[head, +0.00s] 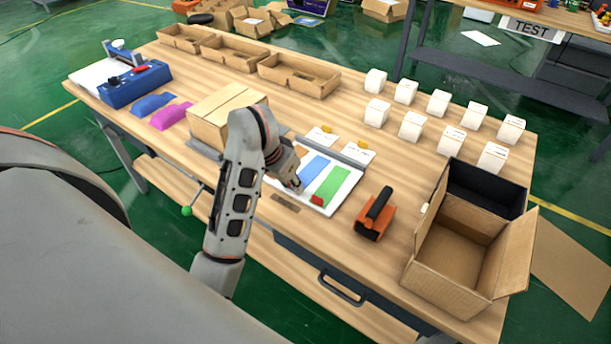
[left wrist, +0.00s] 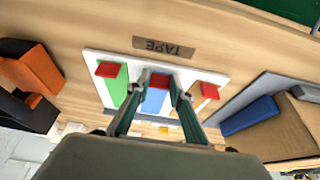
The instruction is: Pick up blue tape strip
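The blue tape strip (head: 315,165) lies on a white board (head: 345,192) beside a green strip (head: 334,184). In the left wrist view the blue strip (left wrist: 155,100) has a red end tab (left wrist: 159,80) and lies between the green strip (left wrist: 117,88) and an orange-brown strip (left wrist: 196,98). My left gripper (left wrist: 157,90) is open, with its two fingertips on either side of the blue strip near the red tab. I cannot tell whether the fingers touch it. In the head view my left gripper (head: 293,184) is over the board's near-left side, partly hidden by its arm. My right gripper is not in view.
A closed cardboard box (head: 215,112) stands left of the board. An orange tape dispenser (head: 374,216) stands right of it, then an open carton (head: 455,255). A "TAPE" label (left wrist: 164,47) lies by the board's edge. White boxes (head: 411,126) stand behind.

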